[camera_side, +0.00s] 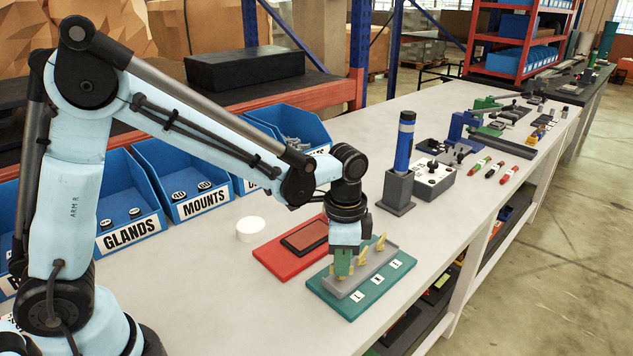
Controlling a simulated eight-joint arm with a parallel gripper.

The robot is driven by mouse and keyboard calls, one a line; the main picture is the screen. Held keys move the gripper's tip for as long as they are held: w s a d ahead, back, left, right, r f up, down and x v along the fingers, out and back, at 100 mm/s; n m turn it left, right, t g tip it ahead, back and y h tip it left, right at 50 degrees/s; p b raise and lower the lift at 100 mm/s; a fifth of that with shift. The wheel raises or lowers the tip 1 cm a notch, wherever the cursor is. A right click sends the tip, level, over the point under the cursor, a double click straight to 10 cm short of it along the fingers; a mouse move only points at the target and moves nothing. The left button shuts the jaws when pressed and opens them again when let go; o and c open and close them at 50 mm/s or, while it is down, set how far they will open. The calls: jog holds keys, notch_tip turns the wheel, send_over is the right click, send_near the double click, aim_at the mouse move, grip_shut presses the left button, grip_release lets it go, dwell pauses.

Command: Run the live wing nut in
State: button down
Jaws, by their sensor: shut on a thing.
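A grey terminal block (370,273) lies on a teal board (345,305) near the front of the bench. Brass-coloured wing nuts stand in a row on the block; the middle one (362,256) and the far right one (381,242) are in clear view. Three white labels lie along the board's front; the left one (357,297) seems to read L, and the others are too small to read surely. My gripper (342,268) points down at the left end of the block, its green fingers shut on the left wing nut. The fingers mostly hide that nut and its stud.
A red board with a dark pad (304,236) lies just behind the teal board. A white round puck (250,229), a grey stand (397,190) with a blue cylinder, and a light box with black knobs (433,178) stand nearby. Blue labelled bins (182,180) line the back.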

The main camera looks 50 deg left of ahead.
jog(key=m, duration=0.6)
jog(key=shift+m, duration=0.3)
jog(key=m, duration=1)
jog(key=shift+m, duration=0.4)
jog(key=m, duration=0.6)
jog(key=c, duration=1.3)
grip_release()
